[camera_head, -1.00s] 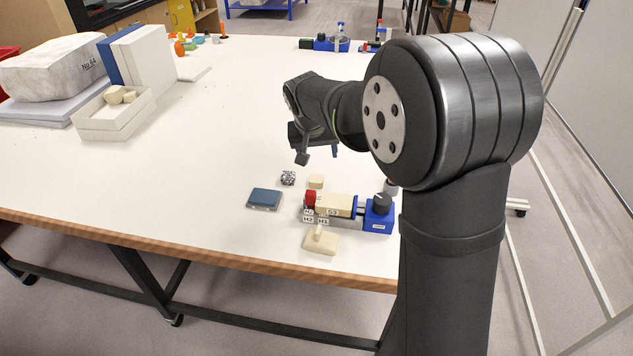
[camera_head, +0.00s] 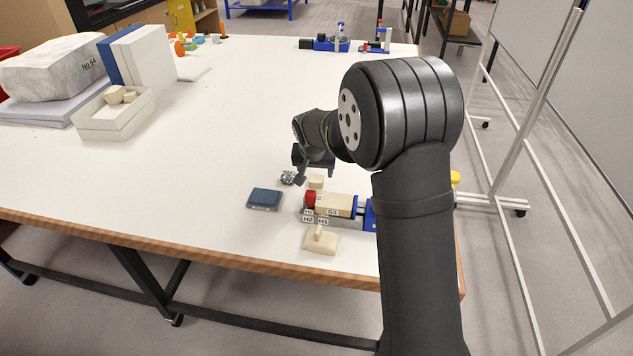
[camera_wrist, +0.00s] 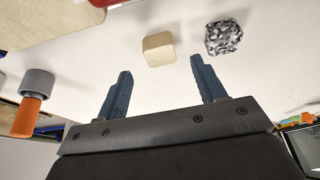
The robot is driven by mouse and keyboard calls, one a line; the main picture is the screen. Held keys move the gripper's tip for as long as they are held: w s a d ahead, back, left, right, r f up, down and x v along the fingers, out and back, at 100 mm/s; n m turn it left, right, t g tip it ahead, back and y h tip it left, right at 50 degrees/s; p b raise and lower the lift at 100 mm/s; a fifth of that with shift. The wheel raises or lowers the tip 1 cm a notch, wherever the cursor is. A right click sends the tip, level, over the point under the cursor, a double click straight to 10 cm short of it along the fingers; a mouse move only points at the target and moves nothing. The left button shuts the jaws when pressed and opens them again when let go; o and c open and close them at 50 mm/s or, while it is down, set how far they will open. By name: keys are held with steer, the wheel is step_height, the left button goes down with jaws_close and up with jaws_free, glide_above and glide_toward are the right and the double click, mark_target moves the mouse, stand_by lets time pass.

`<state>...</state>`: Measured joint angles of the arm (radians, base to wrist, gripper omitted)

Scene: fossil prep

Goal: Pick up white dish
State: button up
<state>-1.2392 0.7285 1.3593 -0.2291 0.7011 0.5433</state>
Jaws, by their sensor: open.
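I cannot pick out a white dish with certainty in either view. A shallow white tray (camera_head: 112,126) at the left of the table holds pale lumps. My gripper (camera_head: 314,176) is above the table near the vise, with its fingers apart and nothing between them. In the wrist view my gripper (camera_wrist: 161,66) has two blue fingers spread. A small cream block (camera_wrist: 159,49) lies beyond the fingertips, and it also shows in the head view (camera_head: 316,181). A black-and-white speckled cube (camera_wrist: 223,37) lies to its right, apart from the fingers.
A blue vise (camera_head: 369,213) with a cream block (camera_head: 334,204) stands near the front edge. A dark blue pad (camera_head: 264,198) and a cream piece with a handle (camera_head: 320,242) lie close by. A large white block (camera_head: 55,68) stands far left. The table's middle is clear.

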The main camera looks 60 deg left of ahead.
mark_target(316, 179)
steer(key=x, duration=0.5)
steer(key=shift+c, duration=0.2)
steer(key=c, duration=1.1)
